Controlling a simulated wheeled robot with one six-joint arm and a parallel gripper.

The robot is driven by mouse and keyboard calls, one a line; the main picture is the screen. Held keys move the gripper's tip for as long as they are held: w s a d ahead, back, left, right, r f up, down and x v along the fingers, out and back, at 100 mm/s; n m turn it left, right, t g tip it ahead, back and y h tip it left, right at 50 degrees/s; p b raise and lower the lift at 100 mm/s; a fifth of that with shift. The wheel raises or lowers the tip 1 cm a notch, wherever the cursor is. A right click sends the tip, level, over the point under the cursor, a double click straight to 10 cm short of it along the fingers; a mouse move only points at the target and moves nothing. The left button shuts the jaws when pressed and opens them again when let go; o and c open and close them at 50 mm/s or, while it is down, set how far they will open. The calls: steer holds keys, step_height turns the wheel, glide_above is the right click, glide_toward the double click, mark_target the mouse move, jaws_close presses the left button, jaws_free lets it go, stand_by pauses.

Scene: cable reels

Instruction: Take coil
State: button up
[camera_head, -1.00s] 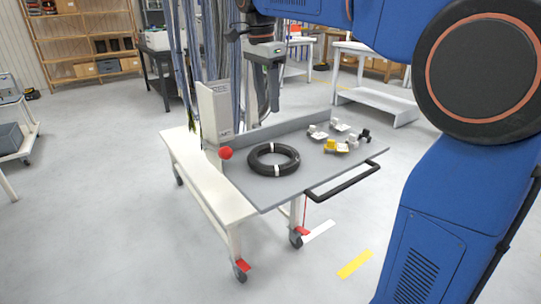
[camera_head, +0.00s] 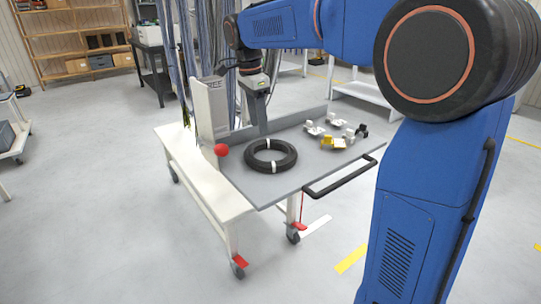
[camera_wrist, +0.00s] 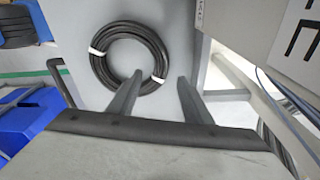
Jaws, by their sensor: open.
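A black coil (camera_head: 269,164) with white ties lies flat on the grey top of a wheeled cart (camera_head: 300,176). In the wrist view the coil (camera_wrist: 126,40) is at the upper middle, just beyond my fingertips. My gripper (camera_head: 263,133) is above the cart top, behind the coil in the head view, pointing down. In the wrist view its two fingers (camera_wrist: 160,80) are spread apart with nothing between them. The coil's whole ring shows in the head view.
Several small white and yellow parts (camera_head: 335,142) lie right of the coil. A red ball-shaped knob (camera_head: 221,150) and an upright white panel (camera_head: 211,107) stand at the left. A black handle (camera_head: 340,178) runs along the front right edge. Hanging cables (camera_head: 192,40) are behind.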

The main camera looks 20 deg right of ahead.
mark_target(262, 142)
steer(key=shift+w+d+f, duration=0.1)
steer(key=shift+d+f, duration=0.05)
steer(key=shift+f, duration=0.95)
steer(key=shift+d+f, duration=0.15)
steer(key=shift+f, duration=0.9)
steer(key=shift+w+d+f, duration=0.1)
steer(key=shift+d+f, duration=0.05)
steer(key=shift+f, duration=0.95)
jaws_close()
